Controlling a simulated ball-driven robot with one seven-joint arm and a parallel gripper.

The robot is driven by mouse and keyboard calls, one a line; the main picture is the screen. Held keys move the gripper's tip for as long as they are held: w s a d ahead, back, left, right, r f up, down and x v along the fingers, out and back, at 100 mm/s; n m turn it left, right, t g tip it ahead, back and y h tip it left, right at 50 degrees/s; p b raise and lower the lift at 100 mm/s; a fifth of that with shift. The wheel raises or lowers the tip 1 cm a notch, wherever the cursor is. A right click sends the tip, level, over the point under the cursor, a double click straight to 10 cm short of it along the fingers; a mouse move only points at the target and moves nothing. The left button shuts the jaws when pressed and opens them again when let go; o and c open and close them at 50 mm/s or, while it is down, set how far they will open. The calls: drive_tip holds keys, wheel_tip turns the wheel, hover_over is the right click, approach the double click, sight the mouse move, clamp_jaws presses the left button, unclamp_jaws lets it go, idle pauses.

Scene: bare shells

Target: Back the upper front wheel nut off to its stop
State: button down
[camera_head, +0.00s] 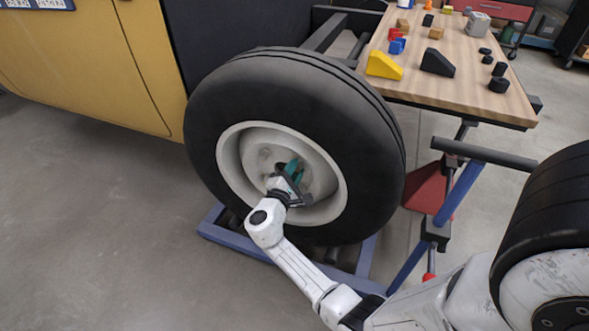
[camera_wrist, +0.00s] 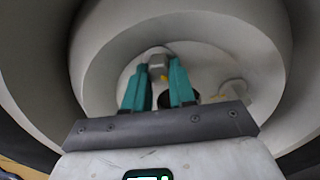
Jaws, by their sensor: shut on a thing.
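The front wheel has a black tyre (camera_head: 375,150) and a worn white rim (camera_head: 232,165); the rim fills much of the wrist view (camera_wrist: 90,75). My gripper (camera_head: 293,170) reaches into the dished rim at the hub. In the wrist view its two teal fingers (camera_wrist: 158,80) are shut on a small grey wheel nut (camera_wrist: 157,62), with a yellowish spot beneath it. Another stud or nut (camera_wrist: 235,90) stands to the right, clear of the fingers. A dark hub opening shows partly behind the right finger. In the head view my fingers hide the gripped nut.
A yellow vehicle body (camera_head: 90,70) stands left of the wheel. A wooden workbench (camera_head: 465,85) with several small blocks is at the upper right. A blue floor frame (camera_head: 225,240) lies below the wheel. Grey floor at the left is clear.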

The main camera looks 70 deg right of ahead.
drive_tip(key=shift+d+r, duration=0.1)
drive_tip(key=shift+d, duration=0.2)
drive_tip(key=c, duration=0.9)
unclamp_jaws()
drive_tip(key=shift+s+d, duration=0.1)
drive_tip(key=shift+c, duration=0.2)
drive_tip(key=shift+a, duration=0.25)
drive_tip(key=a+p, duration=0.2)
drive_tip(key=a, duration=0.8)
drive_tip(key=shift+a, duration=0.3)
drive_tip(key=shift+s, duration=0.1)
